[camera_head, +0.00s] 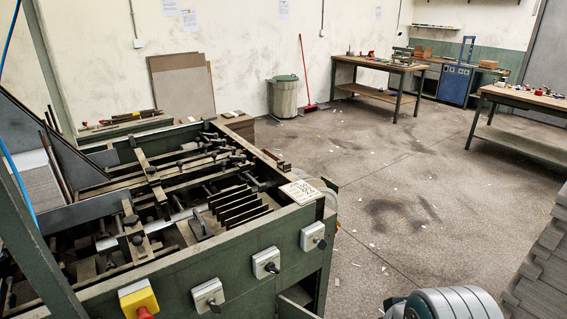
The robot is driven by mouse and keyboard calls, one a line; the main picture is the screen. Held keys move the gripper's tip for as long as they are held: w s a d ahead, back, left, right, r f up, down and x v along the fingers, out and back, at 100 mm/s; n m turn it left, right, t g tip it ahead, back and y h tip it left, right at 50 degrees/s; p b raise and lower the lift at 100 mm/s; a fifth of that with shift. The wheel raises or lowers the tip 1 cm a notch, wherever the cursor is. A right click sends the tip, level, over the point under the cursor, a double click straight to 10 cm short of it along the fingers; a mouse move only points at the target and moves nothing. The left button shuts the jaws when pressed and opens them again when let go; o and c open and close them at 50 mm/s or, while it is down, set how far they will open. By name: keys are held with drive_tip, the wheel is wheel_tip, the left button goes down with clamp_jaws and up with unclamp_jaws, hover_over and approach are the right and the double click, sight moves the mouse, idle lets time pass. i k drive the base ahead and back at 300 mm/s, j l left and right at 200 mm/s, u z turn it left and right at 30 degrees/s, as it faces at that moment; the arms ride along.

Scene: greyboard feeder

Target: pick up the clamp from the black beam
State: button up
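The green feeder machine (240,262) fills the left and lower left. Dark beams and rails run across its open top. Several small dark clamp-like fittings with knobs sit on them, one (131,220) on a crosspiece at the front left and another (238,158) near the back right end. A small grey fitting (201,226) sits beside a row of dark upright plates (240,205). I cannot tell which fitting is the clamp or which bar is the black beam. My gripper is not in view.
Switch boxes (266,263) and a yellow box with a red button (140,301) jut from the machine's front. A rounded grey ribbed object (455,304) is at the bottom edge. Stacked grey boards (541,275) stand at right. The floor (400,190) between is open, with scattered scraps.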

sight(286, 168)
drive_tip(key=i+l+z, duration=0.35)
drive_tip(key=l+z, duration=0.15)
drive_tip(key=i+l+z, duration=0.5)
drive_tip(key=i+u, duration=0.3)
drive_tip(key=i+l+u, duration=0.3)
drive_tip(key=i+u, duration=0.2)
drive_tip(key=u, duration=0.2)
drive_tip(key=i+u, duration=0.2)
drive_tip(key=u, duration=0.2)
drive_tip(key=i+u, duration=0.2)
drive_tip(key=u, duration=0.2)
drive_tip(key=i+l+u, duration=0.2)
drive_tip(key=u, duration=0.15)
drive_tip(key=i+l+u, duration=0.1)
drive_tip(key=u, duration=0.3)
drive_tip(key=i+l+u, duration=0.2)
drive_tip(key=u, duration=0.2)
drive_tip(key=i+l+u, duration=0.35)
drive_tip(key=k+j, duration=0.05)
drive_tip(key=j, duration=0.05)
